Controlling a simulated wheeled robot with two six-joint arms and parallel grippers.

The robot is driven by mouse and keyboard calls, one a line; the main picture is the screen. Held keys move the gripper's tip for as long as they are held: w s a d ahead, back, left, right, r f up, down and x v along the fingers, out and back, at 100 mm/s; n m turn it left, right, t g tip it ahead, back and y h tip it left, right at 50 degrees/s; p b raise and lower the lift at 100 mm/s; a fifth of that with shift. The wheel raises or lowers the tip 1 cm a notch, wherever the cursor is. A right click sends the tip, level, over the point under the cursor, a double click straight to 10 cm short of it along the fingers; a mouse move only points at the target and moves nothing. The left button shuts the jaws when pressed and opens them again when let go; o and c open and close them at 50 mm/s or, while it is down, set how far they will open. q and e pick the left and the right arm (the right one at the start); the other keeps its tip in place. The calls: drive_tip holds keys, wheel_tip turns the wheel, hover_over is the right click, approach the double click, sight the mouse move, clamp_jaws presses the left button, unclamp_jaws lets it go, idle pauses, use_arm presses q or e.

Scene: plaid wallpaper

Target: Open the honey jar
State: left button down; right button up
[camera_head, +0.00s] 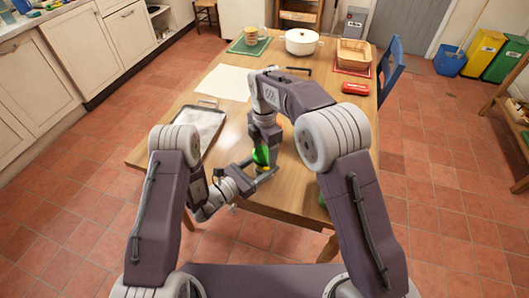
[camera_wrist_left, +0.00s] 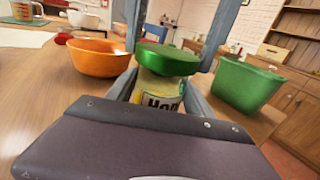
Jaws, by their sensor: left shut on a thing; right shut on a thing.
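The honey jar (camera_wrist_left: 158,92) has a yellowish body with a partly hidden label and a green lid (camera_wrist_left: 168,59). In the left wrist view my left gripper (camera_wrist_left: 162,97) is shut around the jar body, one finger on each side. My right gripper (camera_head: 262,142) comes down from above and is shut on the lid; its fingers stand on both sides of the lid in the left wrist view. The lid looks slightly tilted there; whether it is still seated on the jar cannot be told. In the head view the lid (camera_head: 261,156) shows green between both grippers, near the table's front edge.
On the table (camera_head: 180,152) are a metal tray (camera_head: 207,107), white paper (camera_head: 224,82), a white pot (camera_head: 302,42), a basket (camera_head: 353,53) and a red case (camera_head: 355,88). An orange bowl (camera_wrist_left: 96,65) and a green container (camera_wrist_left: 244,86) stand near the jar.

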sight(265, 154)
drive_tip(key=shift+r, duration=0.3)
drive_tip(key=shift+r, duration=2)
use_arm(q)
drive_tip(key=shift+c, duration=1.5)
unclamp_jaws()
drive_tip(key=v, duration=1.1)
drive_tip(key=shift+a, duration=0.1)
drive_tip(key=shift+s+a, duration=0.3)
drive_tip(key=shift+s, duration=0.05)
